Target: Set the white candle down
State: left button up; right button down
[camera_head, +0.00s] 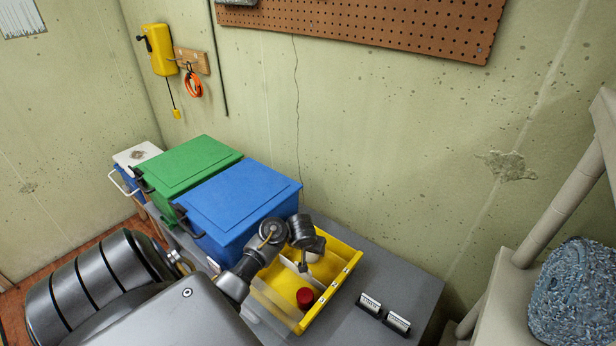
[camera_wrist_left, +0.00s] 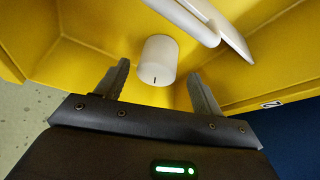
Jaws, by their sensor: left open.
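The white candle (camera_wrist_left: 157,60) stands in a yellow bin; its wick end faces the wrist camera. A pale bit of it (camera_head: 316,258) shows beside my gripper in the head view, largely covered by it. The yellow bin (camera_head: 345,275) sits on the grey bench. My left gripper (camera_wrist_left: 158,80) is open, its fingers apart on either side of the candle's near end with gaps visible. In the head view the left gripper (camera_head: 303,264) reaches down into the bin's far part. My right gripper is not in view.
A red object (camera_head: 305,297) lies in the bin's near part, past a white divider (camera_wrist_left: 190,18). A blue box (camera_head: 240,205) and green box (camera_head: 190,165) stand left of the bin.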

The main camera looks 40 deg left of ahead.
pick_arm(q)
jog(key=p+v, duration=0.3)
jog(key=v, duration=0.6)
jog(key=shift+p, duration=0.3)
